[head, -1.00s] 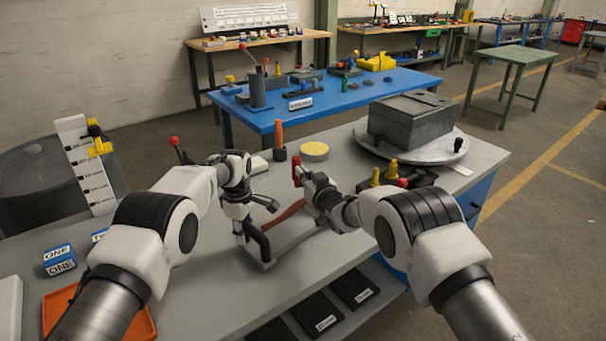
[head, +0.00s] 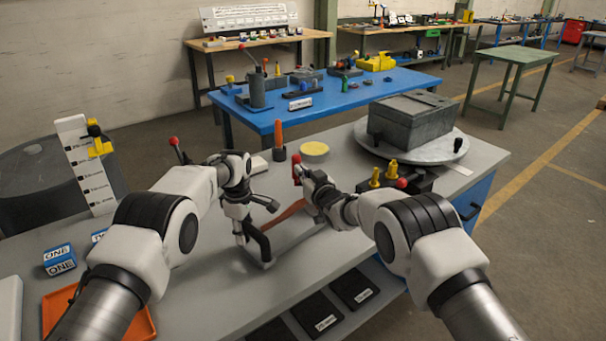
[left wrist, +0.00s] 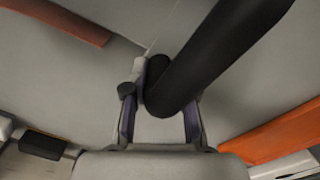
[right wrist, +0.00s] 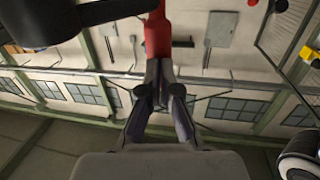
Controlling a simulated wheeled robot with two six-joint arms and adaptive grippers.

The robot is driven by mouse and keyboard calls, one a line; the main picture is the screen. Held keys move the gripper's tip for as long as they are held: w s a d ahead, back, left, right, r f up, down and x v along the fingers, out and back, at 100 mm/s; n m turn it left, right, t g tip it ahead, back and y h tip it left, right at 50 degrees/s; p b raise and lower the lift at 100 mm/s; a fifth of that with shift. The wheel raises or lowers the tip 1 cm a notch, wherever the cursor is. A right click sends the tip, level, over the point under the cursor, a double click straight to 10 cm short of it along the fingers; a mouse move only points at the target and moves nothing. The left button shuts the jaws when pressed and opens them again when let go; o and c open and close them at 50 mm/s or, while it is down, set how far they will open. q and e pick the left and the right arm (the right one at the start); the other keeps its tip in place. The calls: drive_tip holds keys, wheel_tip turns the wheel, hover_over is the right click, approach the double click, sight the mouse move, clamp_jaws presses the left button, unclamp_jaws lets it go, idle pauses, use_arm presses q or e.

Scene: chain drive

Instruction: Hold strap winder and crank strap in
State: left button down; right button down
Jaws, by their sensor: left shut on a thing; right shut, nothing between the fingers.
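The winder's bent black handle (head: 262,242) rises from a pale metal frame (head: 292,243) at the bench's front edge. My left gripper (head: 241,222) is shut on this handle; the left wrist view shows the thick black bar (left wrist: 205,65) between its fingers. A red-brown strap (head: 290,209) lies behind the frame. My right gripper (head: 307,182) is shut and empty at a red upright grip (head: 296,168). In the right wrist view the red grip (right wrist: 157,35) stands just beyond the closed fingertips (right wrist: 160,85); I cannot tell whether they touch. My arms hide much of the winder.
An orange tray (head: 139,322) and blue ONE boxes (head: 59,258) are at left. An orange-handled tool (head: 279,140) and a yellow-topped disc (head: 314,150) stand behind. A grey box (head: 411,119) sits on a turntable (head: 452,147) at right, with yellow-topped pegs (head: 375,177) before it.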

drive_tip(key=shift+w+a+f, duration=0.1)
drive_tip(key=shift+w, duration=1.35)
drive_tip(key=m+h, duration=0.1)
drive_tip(key=w+m+t+h, duration=0.1)
drive_tip(key=h, duration=0.1)
drive_tip(key=m+h, duration=0.1)
drive_tip(key=shift+w+d+t, duration=0.3)
drive_tip(key=shift+w, duration=0.1)
drive_tip(key=shift+h, duration=0.4)
drive_tip(key=shift+s, duration=0.1)
drive_tip(key=s+d, duration=0.1)
drive_tip(key=s, duration=0.6)
drive_tip(key=shift+d, duration=0.15)
use_arm(q)
drive_tip(key=c, duration=0.8)
unclamp_jaws()
drive_tip(key=shift+c, duration=0.2)
use_arm(e)
drive_tip(key=shift+s, duration=0.1)
